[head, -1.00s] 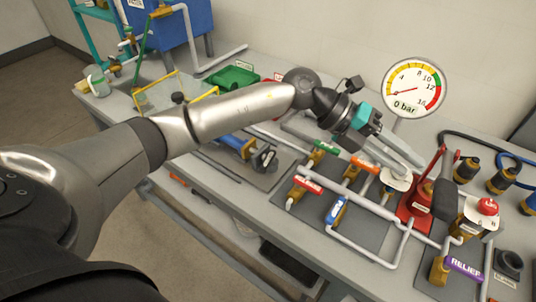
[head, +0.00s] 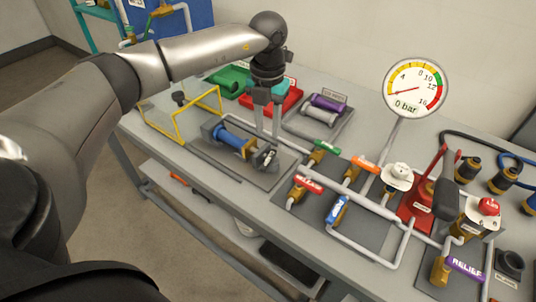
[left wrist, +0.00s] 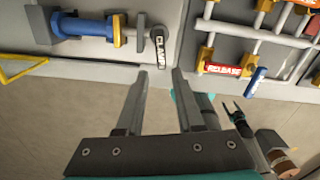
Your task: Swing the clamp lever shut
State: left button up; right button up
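The clamp lever (head: 267,156) is a short dark handle at the right end of a blue cylinder (head: 233,140) with yellow ends, on a grey plate. In the left wrist view the lever (left wrist: 160,48) shows a white CLAMP label and lies just beyond the fingertips, roughly in line with the gap between them. My left gripper (head: 267,138) points down above the lever, its two fingers apart. In the left wrist view the left gripper (left wrist: 164,72) is open and empty. Contact with the lever cannot be told.
Right of the clamp are pipes with a red RELEASE handle (head: 308,184) and a blue handle (head: 337,209). A yellow frame (head: 207,98) stands left. Red (head: 284,101) and green (head: 232,80) trays lie behind.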

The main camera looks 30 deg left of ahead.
aim_at(268, 159)
pick_arm(q)
notch_tip(268, 159, down, 10)
jog(key=shift+b, duration=0.35)
grip_shut()
dwell(0.4)
